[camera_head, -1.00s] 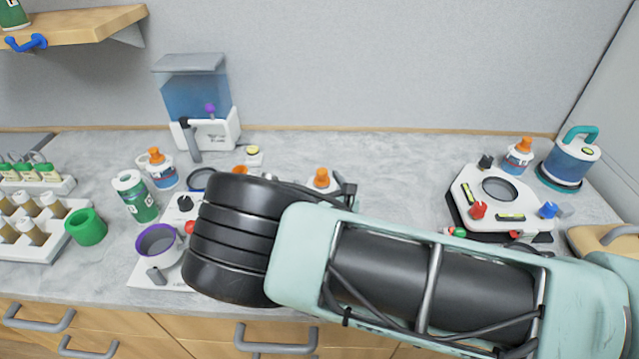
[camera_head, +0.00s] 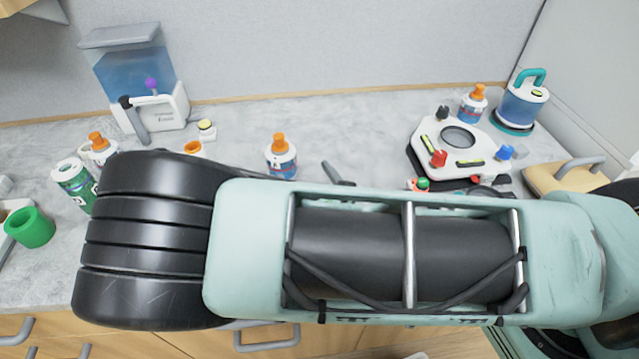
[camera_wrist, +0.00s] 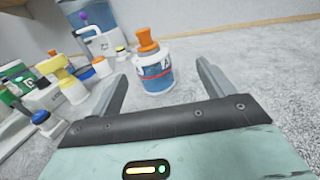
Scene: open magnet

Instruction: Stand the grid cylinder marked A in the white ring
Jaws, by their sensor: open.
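A white and blue cylinder with an orange top (camera_head: 281,160) stands upright on the grey counter. In the wrist view this cylinder (camera_wrist: 156,78) shows the letter A on its label. My gripper (camera_wrist: 163,72) is open and empty. Its two fingers point toward the cylinder, which shows in the gap between them, and I see no contact. In the head view my arm hides most of the gripper. I cannot make out the white ring for certain. The white device (camera_head: 431,129) at the right has a round dark opening.
A blue tank dispenser (camera_head: 135,83) stands at the back left. Another orange-topped bottle (camera_head: 472,104) and a blue jar with a teal handle (camera_head: 522,102) stand behind the device. A green-white bottle (camera_head: 76,184) and green cup (camera_head: 29,227) are at the left. Counter behind the cylinder is clear.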

